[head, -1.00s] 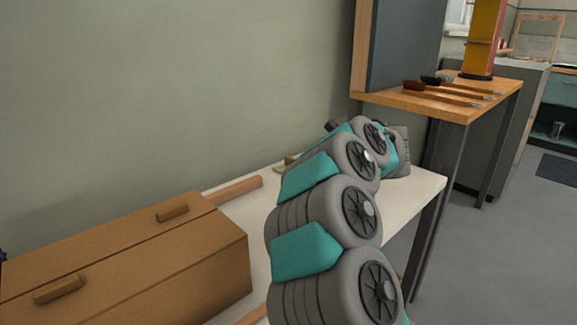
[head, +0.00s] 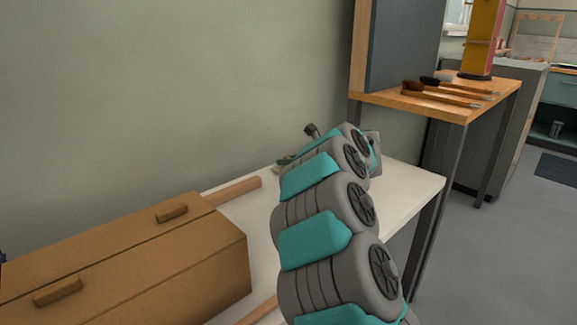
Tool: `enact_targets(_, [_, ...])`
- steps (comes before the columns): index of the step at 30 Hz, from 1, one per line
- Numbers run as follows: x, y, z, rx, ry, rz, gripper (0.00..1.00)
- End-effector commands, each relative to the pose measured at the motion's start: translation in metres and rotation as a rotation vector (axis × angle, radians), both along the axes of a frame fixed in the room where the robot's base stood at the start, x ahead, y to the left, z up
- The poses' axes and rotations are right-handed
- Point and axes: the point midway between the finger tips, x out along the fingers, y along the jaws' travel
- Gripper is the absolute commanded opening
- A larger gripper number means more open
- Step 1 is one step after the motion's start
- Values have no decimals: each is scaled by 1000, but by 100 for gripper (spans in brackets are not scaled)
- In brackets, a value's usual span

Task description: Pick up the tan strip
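A tan wooden strip (head: 232,190) lies on the white table, running out from behind the brown box. A second tan length (head: 262,310) shows low in the picture, partly covered by my arm and cut off by the frame edge. I cannot tell which of them, if either, is the task's strip. A small dark and tan item (head: 286,160) shows at the far end of the table, mostly hidden by my arm. My arm reaches over the table toward its far end. My gripper is hidden behind the arm's links, so its fingers and anything between them cannot be made out.
A brown box (head: 150,240) with two handles fills the near left of the white table (head: 410,190). A wall stands close behind. A wooden bench (head: 455,108) at back right holds several brushes (head: 440,88). The table's right end is clear.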

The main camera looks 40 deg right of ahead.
Motion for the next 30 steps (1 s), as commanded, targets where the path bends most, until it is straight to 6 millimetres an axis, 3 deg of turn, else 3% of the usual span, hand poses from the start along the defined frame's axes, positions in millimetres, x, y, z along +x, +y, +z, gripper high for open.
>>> enact_targets(1, [0,0,0,0,0,0,30])
enact_targets(9, [0,0,0,0,0,-1,0])
enact_targets(30, [0,0,5,0,0,-1,0])
